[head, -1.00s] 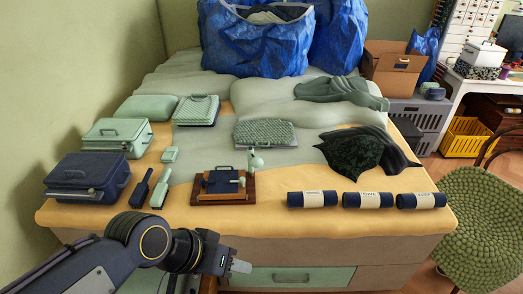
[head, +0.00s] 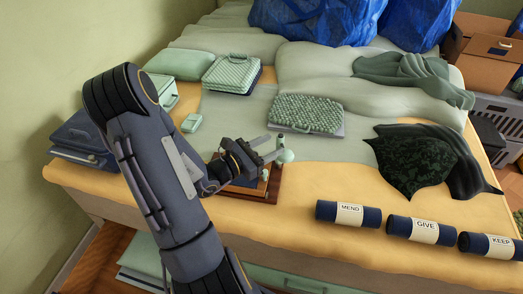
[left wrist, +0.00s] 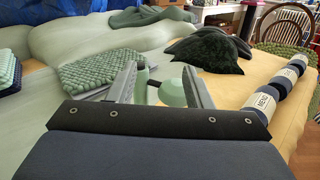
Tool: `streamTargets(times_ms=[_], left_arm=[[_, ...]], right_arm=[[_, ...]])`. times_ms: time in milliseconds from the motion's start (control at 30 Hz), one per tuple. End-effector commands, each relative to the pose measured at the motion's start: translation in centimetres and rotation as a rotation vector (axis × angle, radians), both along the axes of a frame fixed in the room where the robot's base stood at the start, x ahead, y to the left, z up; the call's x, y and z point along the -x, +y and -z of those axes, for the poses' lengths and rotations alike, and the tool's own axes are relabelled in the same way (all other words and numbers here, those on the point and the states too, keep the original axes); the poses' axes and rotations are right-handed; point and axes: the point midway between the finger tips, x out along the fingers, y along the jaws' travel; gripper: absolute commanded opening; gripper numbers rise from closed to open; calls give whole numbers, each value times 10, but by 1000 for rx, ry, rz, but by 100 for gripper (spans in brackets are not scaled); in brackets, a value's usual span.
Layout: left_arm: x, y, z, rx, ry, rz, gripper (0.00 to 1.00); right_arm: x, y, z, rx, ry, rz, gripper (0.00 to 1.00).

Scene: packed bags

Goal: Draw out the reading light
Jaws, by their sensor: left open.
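The reading light is a small pale green lamp with a rounded head (head: 286,155), standing at the wooden tray (head: 262,196) near the bed's front. My left gripper (head: 272,147) is open over the tray, its fingers pointing right at the lamp head. In the left wrist view the green lamp head (left wrist: 172,92) shows between the two fingers (left wrist: 160,85), with another pale green part (left wrist: 140,82) beside the left finger. I cannot tell whether a finger touches it. My arm hides much of the tray and the navy item on it. My right gripper is out of view.
Rolled navy bundles labelled MEND (head: 347,214), GIVE (head: 412,230) and KEEP (head: 490,246) lie along the front edge. A woven green case (head: 306,114) and a dark green cloth (head: 420,160) lie behind. Blue bags (head: 320,20) stand at the back.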

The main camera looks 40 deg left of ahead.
Motion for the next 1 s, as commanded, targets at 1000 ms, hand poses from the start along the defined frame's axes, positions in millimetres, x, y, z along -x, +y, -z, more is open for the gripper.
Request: streamTargets(times_ms=[1000], left_arm=[[-74,16,14,54,7,-97,46]], right_arm=[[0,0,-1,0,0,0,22]])
